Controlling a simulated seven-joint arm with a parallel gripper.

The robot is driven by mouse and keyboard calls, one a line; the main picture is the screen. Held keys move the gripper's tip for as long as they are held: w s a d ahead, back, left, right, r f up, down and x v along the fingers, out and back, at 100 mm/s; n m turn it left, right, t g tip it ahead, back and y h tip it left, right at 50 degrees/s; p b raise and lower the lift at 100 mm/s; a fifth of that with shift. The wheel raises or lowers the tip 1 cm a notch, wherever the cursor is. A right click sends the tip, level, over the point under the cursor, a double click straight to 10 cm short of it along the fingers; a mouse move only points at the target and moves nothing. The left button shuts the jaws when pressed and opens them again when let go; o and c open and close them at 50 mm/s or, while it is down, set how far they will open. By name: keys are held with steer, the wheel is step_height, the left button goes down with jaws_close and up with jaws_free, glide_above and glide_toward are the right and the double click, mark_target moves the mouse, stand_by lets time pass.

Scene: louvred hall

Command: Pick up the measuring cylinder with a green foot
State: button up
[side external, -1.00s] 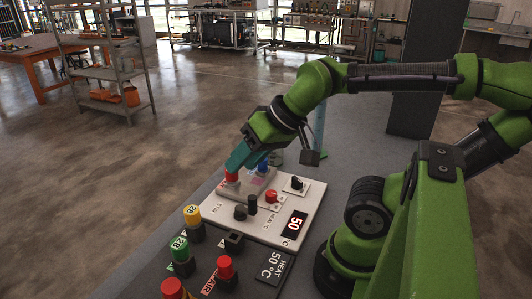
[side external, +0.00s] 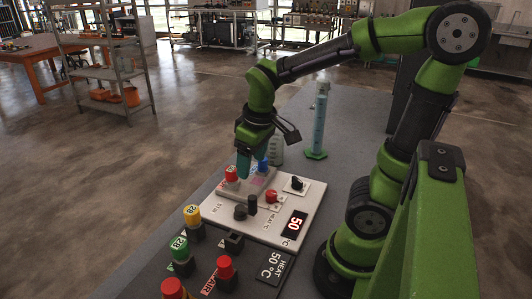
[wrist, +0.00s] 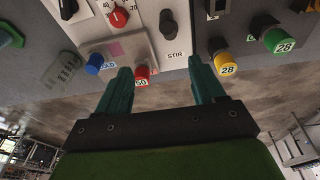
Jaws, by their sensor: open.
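The measuring cylinder (side external: 319,118) stands upright at the far part of the bench in the side view, tall and pale blue, on a green foot (side external: 315,154). My gripper (side external: 243,172) is left of it and apart from it, pointing down over the panel near a red-capped button. In the wrist view my gripper (wrist: 160,90) shows two teal fingers spread apart, with nothing between them. A green piece at the left edge of the wrist view may be the foot; I cannot tell for sure.
A control panel (side external: 262,225) with buttons, knobs and a red display lies below my gripper. Coloured buttons, including a yellow one (side external: 192,215), line the near bench. Bare bench (side external: 345,165) surrounds the cylinder.

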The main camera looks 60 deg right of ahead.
steer(key=d+f+n+g+h, duration=0.35)
steer(key=d+f+g, duration=0.2)
steer(key=d, duration=0.45)
steer(key=n+g+h, duration=0.6)
steer(key=n+h, duration=0.3)
steer(key=h, duration=0.2)
glide_toward(315, 115)
steer(key=x, duration=1.2)
steer(key=shift+s+a, duration=0.1)
steer(key=shift+s, duration=0.1)
steer(key=shift+r, duration=0.1)
jaws_close()
